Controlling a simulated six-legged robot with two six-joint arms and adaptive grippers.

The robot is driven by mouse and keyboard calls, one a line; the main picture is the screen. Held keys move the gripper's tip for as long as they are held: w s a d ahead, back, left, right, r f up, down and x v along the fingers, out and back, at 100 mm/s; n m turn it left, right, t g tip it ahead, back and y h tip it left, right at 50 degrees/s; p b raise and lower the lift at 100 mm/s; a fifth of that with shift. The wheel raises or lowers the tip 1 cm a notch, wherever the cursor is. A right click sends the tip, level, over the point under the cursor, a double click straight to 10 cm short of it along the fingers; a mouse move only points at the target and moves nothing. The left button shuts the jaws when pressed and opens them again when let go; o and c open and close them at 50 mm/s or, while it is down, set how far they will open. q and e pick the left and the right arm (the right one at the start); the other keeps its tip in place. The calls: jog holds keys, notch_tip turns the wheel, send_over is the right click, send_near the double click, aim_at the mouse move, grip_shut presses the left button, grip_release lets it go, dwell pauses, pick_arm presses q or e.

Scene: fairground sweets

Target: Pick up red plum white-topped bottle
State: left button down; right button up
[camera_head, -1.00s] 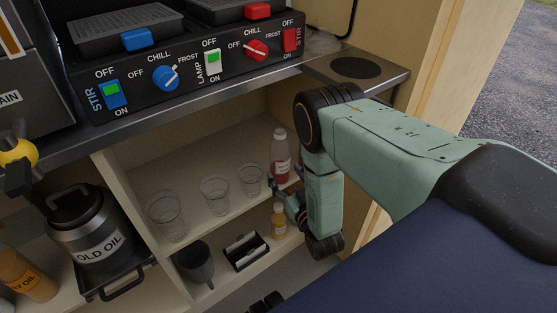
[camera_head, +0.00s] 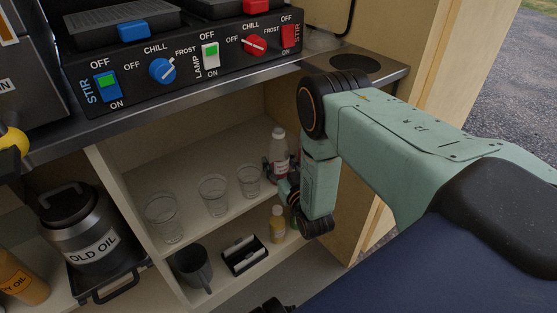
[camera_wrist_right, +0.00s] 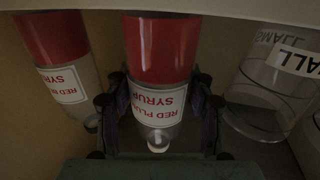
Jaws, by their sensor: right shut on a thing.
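The red plum syrup bottle (camera_head: 279,148), with red contents, a pale label and a whitish top, stands upright on the upper shelf in the head view. In the right wrist view, which is upside down, the bottle (camera_wrist_right: 162,48) is in the middle, its top pointing down the picture. My right gripper (camera_wrist_right: 160,112) has a dark finger on each side of it and is shut on it around the label. In the head view the right gripper (camera_head: 277,170) is partly hidden by its own wrist.
A second red syrup bottle (camera_wrist_right: 58,48) stands close on the left in the wrist view; a clear cup (camera_wrist_right: 265,95) is on the right. Several clear cups (camera_head: 213,195) line the shelf. The counter edge (camera_head: 200,100) overhangs it. A yellow bottle (camera_head: 277,224) stands on the shelf below.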

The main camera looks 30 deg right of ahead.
aim_at(281, 137)
jog(key=c, duration=0.5)
jog(key=shift+o, duration=0.2)
jog(key=shift+r, duration=0.25)
jog(key=shift+r+p, duration=2.65)
jog(key=shift+r, duration=2.1)
